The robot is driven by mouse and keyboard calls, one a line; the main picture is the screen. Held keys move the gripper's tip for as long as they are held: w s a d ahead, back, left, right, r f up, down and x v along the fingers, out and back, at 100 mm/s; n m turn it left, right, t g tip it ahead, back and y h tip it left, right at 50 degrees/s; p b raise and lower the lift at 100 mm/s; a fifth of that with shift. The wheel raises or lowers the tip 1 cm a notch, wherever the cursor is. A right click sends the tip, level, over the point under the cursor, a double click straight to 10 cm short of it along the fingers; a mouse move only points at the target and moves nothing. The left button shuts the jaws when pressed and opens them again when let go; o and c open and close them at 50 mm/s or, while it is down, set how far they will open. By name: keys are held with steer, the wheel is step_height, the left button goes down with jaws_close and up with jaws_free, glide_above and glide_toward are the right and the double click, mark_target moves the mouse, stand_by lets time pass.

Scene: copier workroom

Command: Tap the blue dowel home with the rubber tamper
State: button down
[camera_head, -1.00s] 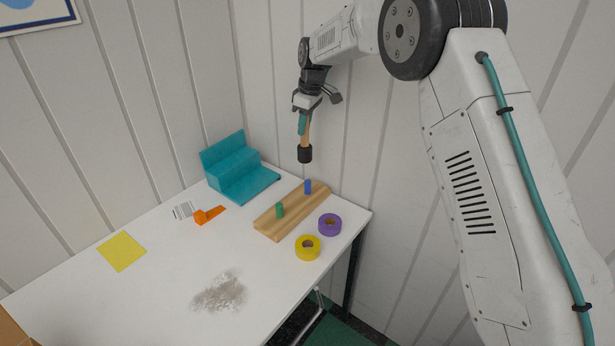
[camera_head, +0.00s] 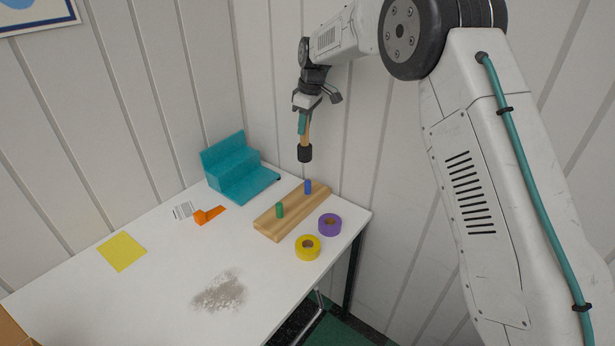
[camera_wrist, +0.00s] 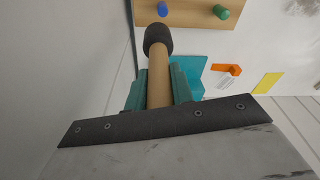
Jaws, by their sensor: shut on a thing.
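My gripper (camera_head: 303,119) is shut on the wooden handle of the rubber tamper (camera_head: 305,152), whose black head hangs downward above the table. In the wrist view the tamper (camera_wrist: 157,40) extends away from the jaws, its head close to the board's edge in the picture. The blue dowel (camera_head: 308,187) stands upright in the far end of a wooden board (camera_head: 291,212). It also shows in the wrist view (camera_wrist: 162,9). The tamper head is above the blue dowel and apart from it. A green dowel (camera_head: 280,210) stands in the same board, nearer the front.
A teal stepped stand (camera_head: 240,170) is left of the board. Purple tape (camera_head: 330,225) and yellow tape (camera_head: 308,247) lie at its right. An orange piece (camera_head: 208,215), a barcode label (camera_head: 183,211), a yellow square (camera_head: 121,251) and a grey smudge (camera_head: 219,292) are on the white table.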

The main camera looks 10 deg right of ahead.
stand_by(0.3)
steer(key=shift+r, duration=4)
